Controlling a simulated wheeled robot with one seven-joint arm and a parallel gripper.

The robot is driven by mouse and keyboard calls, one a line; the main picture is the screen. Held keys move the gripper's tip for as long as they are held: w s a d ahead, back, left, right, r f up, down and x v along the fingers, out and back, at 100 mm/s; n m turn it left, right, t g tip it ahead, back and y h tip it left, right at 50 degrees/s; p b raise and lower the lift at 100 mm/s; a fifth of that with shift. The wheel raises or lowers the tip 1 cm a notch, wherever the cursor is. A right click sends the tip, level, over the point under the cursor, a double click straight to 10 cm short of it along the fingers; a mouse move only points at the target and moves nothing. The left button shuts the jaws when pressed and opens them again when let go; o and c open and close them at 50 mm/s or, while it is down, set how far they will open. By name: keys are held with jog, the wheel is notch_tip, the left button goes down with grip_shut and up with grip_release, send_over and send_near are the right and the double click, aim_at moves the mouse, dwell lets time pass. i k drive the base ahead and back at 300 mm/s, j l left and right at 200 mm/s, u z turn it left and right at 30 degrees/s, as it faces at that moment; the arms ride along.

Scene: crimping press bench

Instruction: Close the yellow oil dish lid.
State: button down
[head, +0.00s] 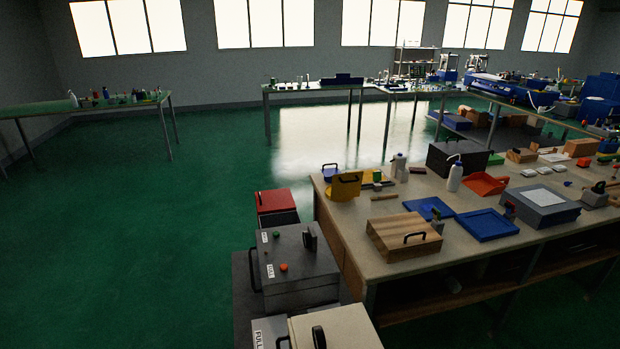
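The inside of the dish and the hinge are too small to make out. My gripper is not in view.
The workbench (375,238) also holds a blue container (330,172) behind the dish, a wooden box (403,237), blue trays (487,225) and a white bottle (454,177). Grey machine boxes (298,262) stand left of the bench. Green floor (150,240) is open further left.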

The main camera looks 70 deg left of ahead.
aim_at(344, 185)
jog(key=i+j+u, duration=0.1)
jog(key=i+u, duration=0.7)
jog(key=i+l+u, duration=0.35)
jog(key=i, duration=0.2)
jog(key=i+l+u, duration=0.25)
jog(key=i+u, duration=0.3)
jog(key=u, duration=0.3)
jog(key=i+u, duration=0.2)
jog(key=u, duration=0.25)
jog(key=i+u, duration=0.2)
jog(key=u, duration=0.3)
jog(key=i+l+u, duration=0.15)
jog(key=u, duration=0.3)
jog(key=i+l+u, duration=0.1)
jog(key=u, duration=0.35)
jog(key=i+l+u, duration=0.1)
jog(key=l+u, duration=0.2)
jog(key=u, duration=0.15)
jog(key=i+l+u, duration=0.15)
jog(key=u, duration=0.25)
jog(key=i+l+u, duration=0.1)
jog(key=u, duration=0.35)
jog(key=l+u, duration=0.4)
jog(key=i+l+u, duration=0.1)
jog(key=u, duration=0.3)
